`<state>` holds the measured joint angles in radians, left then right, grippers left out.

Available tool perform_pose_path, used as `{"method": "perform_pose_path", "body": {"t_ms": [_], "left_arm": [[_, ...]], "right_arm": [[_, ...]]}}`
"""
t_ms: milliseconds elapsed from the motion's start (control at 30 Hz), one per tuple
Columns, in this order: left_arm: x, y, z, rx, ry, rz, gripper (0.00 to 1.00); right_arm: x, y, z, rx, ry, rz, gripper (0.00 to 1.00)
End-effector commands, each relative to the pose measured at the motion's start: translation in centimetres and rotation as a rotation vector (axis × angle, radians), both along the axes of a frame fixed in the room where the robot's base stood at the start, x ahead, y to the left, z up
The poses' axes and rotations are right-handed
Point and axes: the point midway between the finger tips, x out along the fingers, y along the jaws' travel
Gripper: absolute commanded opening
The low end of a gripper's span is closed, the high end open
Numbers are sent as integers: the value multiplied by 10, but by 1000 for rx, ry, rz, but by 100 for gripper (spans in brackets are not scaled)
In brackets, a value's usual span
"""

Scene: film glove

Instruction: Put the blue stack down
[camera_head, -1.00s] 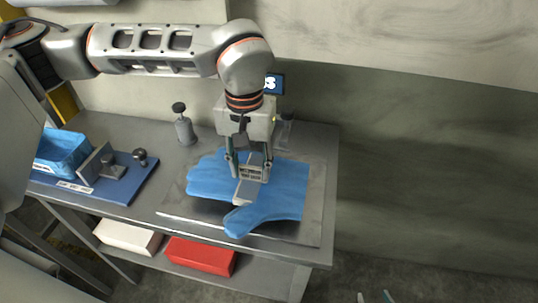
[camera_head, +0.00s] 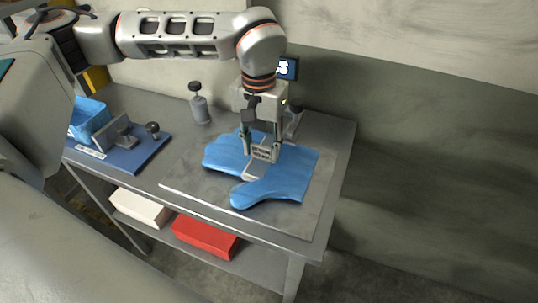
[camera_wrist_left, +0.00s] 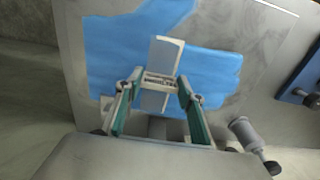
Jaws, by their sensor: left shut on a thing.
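The blue stack (camera_head: 295,176) is flat and shaped like a glove. It is over a grey metal plate (camera_head: 200,186) on the bench; I cannot tell whether any gap is left beneath it. My left gripper (camera_head: 262,152) points down at its middle, shut on a small grey block with a pale bar (camera_head: 254,171) across the stack. In the left wrist view the two fingers (camera_wrist_left: 160,84) flank this labelled block, with the blue stack (camera_wrist_left: 215,70) spread around it. The fingers hide part of the stack. My right gripper is not in view.
A blue board (camera_head: 122,160) with a grey fixture and a blue bin (camera_head: 90,120) stand at the left of the bench. A grey knobbed post (camera_head: 200,106) stands behind the plate. White (camera_head: 140,207) and red (camera_head: 205,237) boxes lie on the shelf below.

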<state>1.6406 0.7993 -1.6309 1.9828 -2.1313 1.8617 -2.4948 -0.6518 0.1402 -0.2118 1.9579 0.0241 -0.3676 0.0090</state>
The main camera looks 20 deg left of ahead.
Motion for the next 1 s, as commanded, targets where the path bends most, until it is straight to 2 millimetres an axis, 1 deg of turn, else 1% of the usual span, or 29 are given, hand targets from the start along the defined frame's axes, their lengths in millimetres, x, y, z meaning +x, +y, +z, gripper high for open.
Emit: {"method": "perform_pose_path", "body": {"t_ms": [33,133,433,567,600,667,1000], "left_arm": [[1,3,-4,0,1,2,4],[2,6,-5,0,0,1,4],[2,7,-5,0,0,1,4],[2,7,-8,0,0,1,4],[2,7,-8,0,0,1,41],[2,7,-8,0,0,1,55],[2,7,-7,1,0,1,55]], "right_arm": [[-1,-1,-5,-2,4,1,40],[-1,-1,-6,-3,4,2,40],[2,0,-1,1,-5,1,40],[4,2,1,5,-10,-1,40],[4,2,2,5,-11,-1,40],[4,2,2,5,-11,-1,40],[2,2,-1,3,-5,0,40]]}}
